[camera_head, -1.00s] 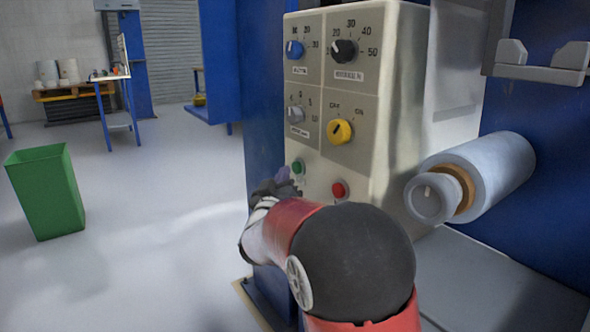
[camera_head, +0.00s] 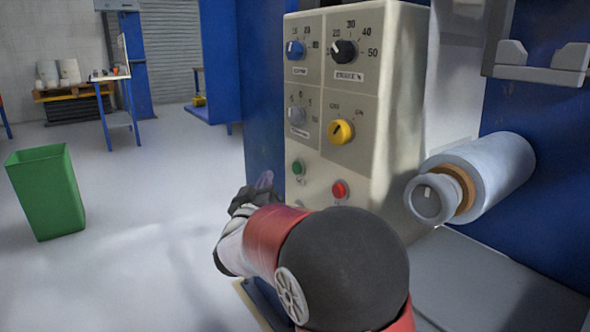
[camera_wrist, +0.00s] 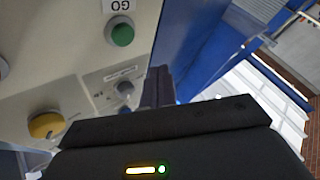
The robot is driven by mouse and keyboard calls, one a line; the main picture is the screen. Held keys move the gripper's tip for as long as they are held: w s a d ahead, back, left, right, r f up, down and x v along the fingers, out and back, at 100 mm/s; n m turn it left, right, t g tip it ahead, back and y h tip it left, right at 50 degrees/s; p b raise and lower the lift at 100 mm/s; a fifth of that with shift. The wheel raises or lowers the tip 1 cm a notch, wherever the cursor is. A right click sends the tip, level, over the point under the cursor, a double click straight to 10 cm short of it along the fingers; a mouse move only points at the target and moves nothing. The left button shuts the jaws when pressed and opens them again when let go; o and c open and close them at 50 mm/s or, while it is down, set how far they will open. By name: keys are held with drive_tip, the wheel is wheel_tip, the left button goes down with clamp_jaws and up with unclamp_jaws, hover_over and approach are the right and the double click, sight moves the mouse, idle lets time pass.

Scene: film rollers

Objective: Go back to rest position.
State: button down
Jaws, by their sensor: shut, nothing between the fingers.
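My gripper (camera_head: 264,182) is beside the left edge of a beige control panel (camera_head: 318,188) in the head view, near the height of its green button (camera_head: 298,167). It is shut, with nothing held, and appears apart from the panel. My red and grey arm hides part of the panel's lower area. In the wrist view, the shut fingers (camera_wrist: 157,88) show beyond the dark gripper body, with the green button (camera_wrist: 122,35) and a yellow knob (camera_wrist: 45,124) to their left.
The panel also has a red button (camera_head: 339,189), a yellow knob (camera_head: 341,132), a blue knob (camera_head: 295,50) and a black knob (camera_head: 344,51). A film roll (camera_head: 490,170) projects at right. A green bin (camera_head: 46,190) stands on the open floor at left.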

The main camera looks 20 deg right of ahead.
idle(0.4)
drive_tip(key=s+a+r+n+g+y+p, duration=0.1)
drive_tip(key=s+a+n+g+y+p, duration=0.15)
drive_tip(key=s+y, duration=0.8)
drive_tip(key=s+d+f+g, duration=0.1)
drive_tip(key=s+f+g, duration=0.2)
drive_tip(key=s, duration=0.5)
drive_tip(key=s+d+f+m+g+p, duration=0.1)
drive_tip(key=s+f+g, duration=0.2)
drive_tip(key=s, duration=0.6)
drive_tip(key=s+d+f+m+g, duration=0.1)
drive_tip(key=s+d+f+g, duration=0.1)
drive_tip(key=s, duration=0.6)
drive_tip(key=f+g, duration=0.1)
drive_tip(key=g, duration=0.1)
drive_tip(key=shift+s+f+g+p, duration=0.25)
drive_tip(key=shift+s+g+p, duration=0.05)
drive_tip(key=shift+s+g, duration=0.1)
drive_tip(key=shift+d, duration=0.15)
